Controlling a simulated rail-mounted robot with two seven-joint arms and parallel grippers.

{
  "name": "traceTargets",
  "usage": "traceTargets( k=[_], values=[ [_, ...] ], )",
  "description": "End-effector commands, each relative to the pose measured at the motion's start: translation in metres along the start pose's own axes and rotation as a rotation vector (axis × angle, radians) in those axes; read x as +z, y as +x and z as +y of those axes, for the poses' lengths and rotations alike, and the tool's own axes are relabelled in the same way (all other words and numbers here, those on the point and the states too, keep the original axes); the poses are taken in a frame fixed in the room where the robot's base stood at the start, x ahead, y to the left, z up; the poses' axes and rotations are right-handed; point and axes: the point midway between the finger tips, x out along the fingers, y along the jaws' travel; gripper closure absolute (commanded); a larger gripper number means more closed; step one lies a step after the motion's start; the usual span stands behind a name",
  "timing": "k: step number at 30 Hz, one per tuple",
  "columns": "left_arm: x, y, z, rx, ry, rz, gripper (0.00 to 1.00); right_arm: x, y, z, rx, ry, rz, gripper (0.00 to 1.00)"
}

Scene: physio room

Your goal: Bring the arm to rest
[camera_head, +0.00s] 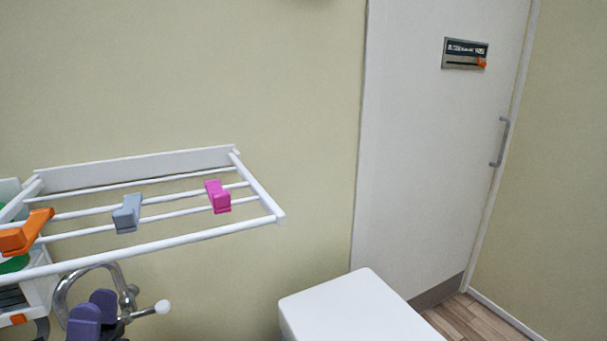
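The two purple pads at the bottom left look like the fingers of my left gripper (94,313). They sit below the front bar of a white wall rack (165,247). One pad partly overlaps the other, so the gap between them is unclear. Nothing is visible held between them. The lower part of this gripper is cut off by the picture's bottom edge. My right gripper does not show.
Orange (24,233), grey (127,214) and pink (217,197) clips sit on the rack's bars. A curved metal tube (66,288) is beside the purple pads. A white box-like top (350,312) stands at bottom centre. A white door (440,150) is at right.

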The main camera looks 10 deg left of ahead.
Motion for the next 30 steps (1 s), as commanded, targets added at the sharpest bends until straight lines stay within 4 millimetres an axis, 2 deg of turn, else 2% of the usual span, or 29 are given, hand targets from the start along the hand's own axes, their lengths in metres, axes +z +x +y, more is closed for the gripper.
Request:
traceTargets(
  k=[1,6,9,13,18,23,26,30],
  values=[
    [0.01,-0.001,0.013,0.075,-0.082,-0.065,0.64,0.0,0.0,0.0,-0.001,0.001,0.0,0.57],
    [0.043,-0.013,0.051,0.309,-0.396,-0.344,0.64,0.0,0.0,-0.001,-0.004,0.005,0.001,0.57],
    [0.052,-0.025,0.069,0.424,-0.582,-0.513,0.64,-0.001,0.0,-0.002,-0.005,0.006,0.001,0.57],
    [0.048,-0.045,0.088,0.566,-0.816,-0.729,0.64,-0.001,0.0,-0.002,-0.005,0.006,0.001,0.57],
    [0.019,-0.074,0.099,0.775,-1.085,-0.992,0.64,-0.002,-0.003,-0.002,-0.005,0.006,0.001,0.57],
    [-0.025,-0.113,0.09,1.051,-1.228,-1.204,0.64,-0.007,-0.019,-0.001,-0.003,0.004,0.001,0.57],
    [-0.055,-0.142,0.07,1.263,-1.244,-1.301,0.64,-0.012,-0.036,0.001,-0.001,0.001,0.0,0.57],
    [-0.094,-0.184,0.023,1.59,-1.184,-1.339,0.64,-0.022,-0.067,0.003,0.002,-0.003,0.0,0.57]
  ],
)
